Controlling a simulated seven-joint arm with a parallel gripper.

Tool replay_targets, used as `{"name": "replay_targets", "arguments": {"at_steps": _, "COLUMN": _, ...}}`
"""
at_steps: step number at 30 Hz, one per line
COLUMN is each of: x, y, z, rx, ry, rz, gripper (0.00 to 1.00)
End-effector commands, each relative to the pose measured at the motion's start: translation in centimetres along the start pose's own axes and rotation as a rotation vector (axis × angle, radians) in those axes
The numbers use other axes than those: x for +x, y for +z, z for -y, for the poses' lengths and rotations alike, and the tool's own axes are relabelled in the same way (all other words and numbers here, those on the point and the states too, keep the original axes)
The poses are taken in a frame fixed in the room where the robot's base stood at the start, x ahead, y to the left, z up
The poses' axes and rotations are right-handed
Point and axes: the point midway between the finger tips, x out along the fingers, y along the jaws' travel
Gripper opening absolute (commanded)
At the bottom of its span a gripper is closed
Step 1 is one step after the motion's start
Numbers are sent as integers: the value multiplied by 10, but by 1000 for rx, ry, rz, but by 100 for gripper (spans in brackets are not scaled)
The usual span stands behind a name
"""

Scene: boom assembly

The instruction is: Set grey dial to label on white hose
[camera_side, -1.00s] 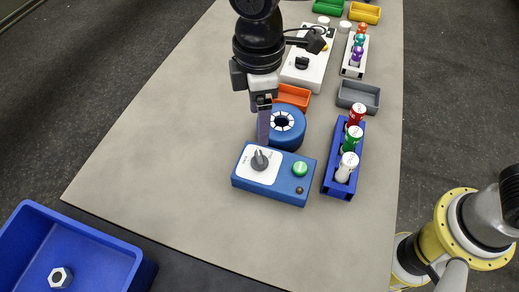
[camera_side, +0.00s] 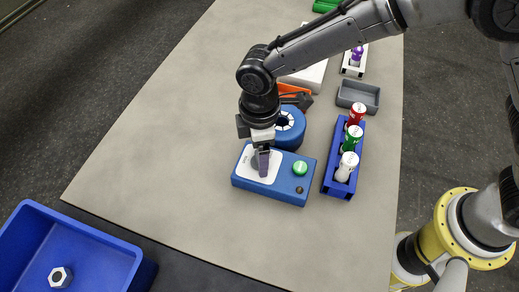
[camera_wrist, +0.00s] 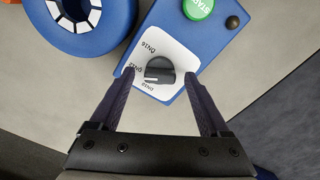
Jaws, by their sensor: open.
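The grey dial (camera_wrist: 159,71) sits on a white plate of the blue control box (camera_side: 283,191). Printed labels DN16, DN12 and DN10 lie around its left side in the wrist view. Its ridge lies roughly crosswise, with its left end near DN12. My gripper (camera_wrist: 160,75) is open, with one finger on each side of the dial; contact cannot be told. In the side view my gripper (camera_side: 263,172) comes down over the dial and mostly hides it. No white hose is clearly identifiable; a white cylinder (camera_side: 346,167) stands in a blue rack, its print unreadable.
A green START button (camera_wrist: 198,8) and a small dark knob (camera_wrist: 232,22) are on the same box. A blue ring (camera_side: 291,129) stands just behind it. The blue rack (camera_side: 337,188) also holds red and green cylinders. The table's left side is clear.

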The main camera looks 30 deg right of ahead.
Motion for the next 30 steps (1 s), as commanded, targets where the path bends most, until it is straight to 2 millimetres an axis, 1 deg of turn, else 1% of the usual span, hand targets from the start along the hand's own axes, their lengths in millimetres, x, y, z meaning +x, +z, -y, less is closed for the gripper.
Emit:
{"name": "replay_targets", "arguments": {"at_steps": 2, "x": 0, "y": 0, "z": 0, "rx": 0, "ry": 0, "rz": 0, "gripper": 80}}
{"name": "replay_targets", "arguments": {"at_steps": 5, "x": 0, "y": 0, "z": 0, "rx": 0, "ry": 0, "rz": 0, "gripper": 64}}
{"name": "replay_targets", "arguments": {"at_steps": 6, "x": 0, "y": 0, "z": 0, "rx": 0, "ry": 0, "rz": 0, "gripper": 57}}
{"name": "replay_targets", "arguments": {"at_steps": 11, "x": 0, "y": 0, "z": 0, "rx": 0, "ry": 0, "rz": 0, "gripper": 28}}
{"name": "replay_targets", "arguments": {"at_steps": 15, "x": 0, "y": 0, "z": 0, "rx": 0, "ry": 0, "rz": 0, "gripper": 3}}
{"name": "replay_targets", "arguments": {"at_steps": 16, "x": -1, "y": 0, "z": 0, "rx": 0, "ry": 0, "rz": 0, "gripper": 0}}
{"name": "replay_targets", "arguments": {"at_steps": 23, "x": -1, "y": 0, "z": 0, "rx": 15, "ry": 0, "rz": 0, "gripper": 0}}
{"name": "replay_targets", "arguments": {"at_steps": 30, "x": -1, "y": 0, "z": 0, "rx": 113, "ry": 0, "rz": -1, "gripper": 0}}
